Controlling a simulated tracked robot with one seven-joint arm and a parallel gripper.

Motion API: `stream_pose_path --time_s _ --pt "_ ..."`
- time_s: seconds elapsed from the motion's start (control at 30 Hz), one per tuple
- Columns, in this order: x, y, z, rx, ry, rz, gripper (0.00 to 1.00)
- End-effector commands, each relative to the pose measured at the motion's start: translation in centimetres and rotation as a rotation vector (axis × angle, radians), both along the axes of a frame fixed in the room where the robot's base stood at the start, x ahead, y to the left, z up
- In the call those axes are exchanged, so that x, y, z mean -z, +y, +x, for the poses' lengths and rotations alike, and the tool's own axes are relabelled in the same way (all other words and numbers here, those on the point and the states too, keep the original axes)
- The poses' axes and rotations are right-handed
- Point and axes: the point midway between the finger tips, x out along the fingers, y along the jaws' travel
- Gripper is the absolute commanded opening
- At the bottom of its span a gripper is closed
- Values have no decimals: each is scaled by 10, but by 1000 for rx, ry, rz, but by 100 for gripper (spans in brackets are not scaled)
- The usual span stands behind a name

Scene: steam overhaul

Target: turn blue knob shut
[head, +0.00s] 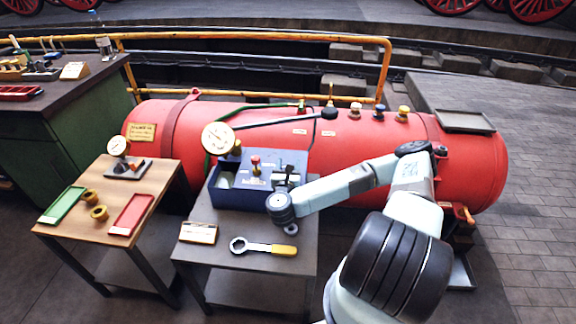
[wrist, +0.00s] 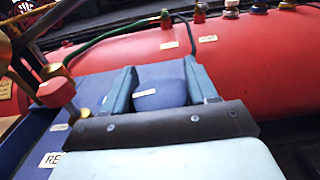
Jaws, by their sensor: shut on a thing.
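The blue knob (wrist: 158,92) shows in the wrist view as a rounded blue part with a pale label strip. It sits between the two fingers of my gripper (wrist: 160,70), which is shut on it. In the head view my gripper (head: 284,182) is over the right side of the blue test box (head: 230,197), and my wrist hides the knob there. A red knob (wrist: 56,92) on a brass stem stands to the left of my gripper in the wrist view. It also shows on the box in the head view (head: 255,160).
A pressure gauge (head: 219,138) rises from the box. A ring spanner with a yellow handle (head: 264,247) and a small sign (head: 198,233) lie on the grey table (head: 230,262). The red boiler (head: 350,150) lies close behind. A wooden table (head: 85,238) stands left.

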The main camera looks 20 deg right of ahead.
Motion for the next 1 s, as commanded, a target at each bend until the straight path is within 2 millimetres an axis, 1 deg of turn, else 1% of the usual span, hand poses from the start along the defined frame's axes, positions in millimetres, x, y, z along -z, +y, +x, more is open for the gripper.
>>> stream_pose_path --time_s 0.3,0.83,0.87,1.0 --pt "0 -1 0 38 -2 0 27" --pt "-1 -1 0 43 -2 0 27" --pt "-1 -1 0 43 -2 0 59" --pt "0 -1 0 43 -1 0 73"
